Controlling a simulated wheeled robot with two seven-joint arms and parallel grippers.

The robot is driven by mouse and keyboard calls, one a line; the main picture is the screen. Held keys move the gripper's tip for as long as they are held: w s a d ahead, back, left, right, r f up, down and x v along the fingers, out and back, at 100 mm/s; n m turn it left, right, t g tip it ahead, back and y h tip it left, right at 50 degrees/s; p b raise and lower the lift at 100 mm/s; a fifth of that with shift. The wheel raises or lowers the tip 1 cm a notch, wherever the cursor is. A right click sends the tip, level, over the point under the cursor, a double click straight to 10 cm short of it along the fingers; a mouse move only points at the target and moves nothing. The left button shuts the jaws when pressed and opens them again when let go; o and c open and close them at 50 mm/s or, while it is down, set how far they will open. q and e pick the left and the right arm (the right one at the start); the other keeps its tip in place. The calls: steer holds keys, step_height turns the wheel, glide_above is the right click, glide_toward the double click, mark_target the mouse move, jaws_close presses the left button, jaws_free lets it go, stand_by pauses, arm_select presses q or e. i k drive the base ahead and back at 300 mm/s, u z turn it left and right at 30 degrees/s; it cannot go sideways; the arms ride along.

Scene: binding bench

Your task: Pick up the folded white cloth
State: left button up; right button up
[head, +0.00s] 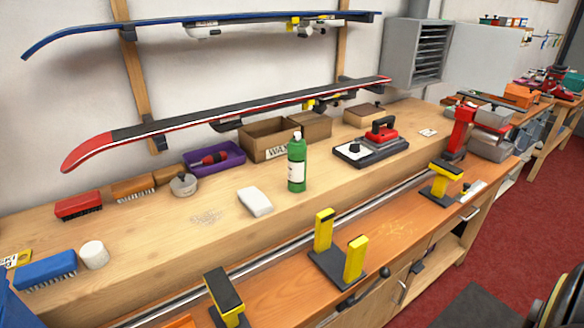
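The folded white cloth (254,201) lies flat on the wooden bench, left of the green bottle (297,164). It looks like a small, thick white rectangle with rounded corners, and nothing covers it. The bottle stands upright, apart from the cloth. Neither of my grippers shows in the head view.
A round metal tin (184,185) stands behind the cloth, near a purple tray (214,159). A red-and-black iron (371,143) sits to the right. Yellow-and-black vises (338,262) stand on the lower front ledge. Bare bench lies around the cloth. Skis hang on the wall above.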

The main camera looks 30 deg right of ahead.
mark_target(257, 203)
steer(key=z, duration=1)
steer(key=k, duration=1.3)
steer(key=z, duration=1.35)
steer(key=i, duration=0.8)
steer(key=u, duration=0.55)
steer(key=i, duration=0.85)
steer(key=u, duration=0.75)
